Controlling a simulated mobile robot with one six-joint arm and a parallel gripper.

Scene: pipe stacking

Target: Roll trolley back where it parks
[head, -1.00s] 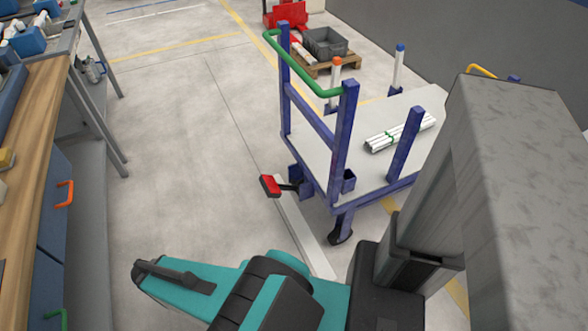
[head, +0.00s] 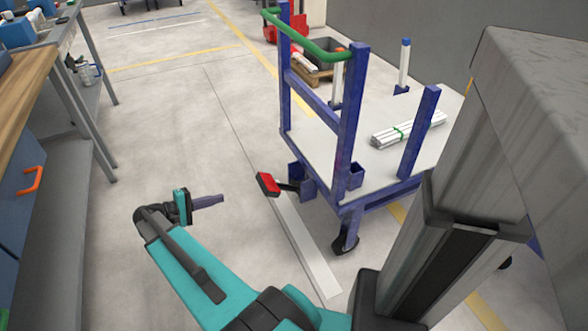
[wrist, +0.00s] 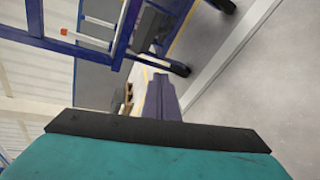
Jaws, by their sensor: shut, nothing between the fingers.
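The trolley (head: 352,165) stands right of centre in the head view, with blue posts, a pale deck and a green handle (head: 318,52) across two end posts. A red pedal (head: 267,184) sticks out low at its near-left corner. A bundle of white pipes with a green band (head: 408,130) lies on the deck. My gripper (head: 218,199) is shut and empty, left of the red pedal and apart from the trolley. In the wrist view its fingers (wrist: 162,98) point toward the floor beyond, with part of the trolley frame (wrist: 95,45) at upper left.
A white strip (head: 308,248) lies on the floor beside the trolley. A workbench (head: 28,85) runs along the left. A pallet with a grey crate (head: 322,66) stands behind the trolley. The floor between bench and trolley is clear.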

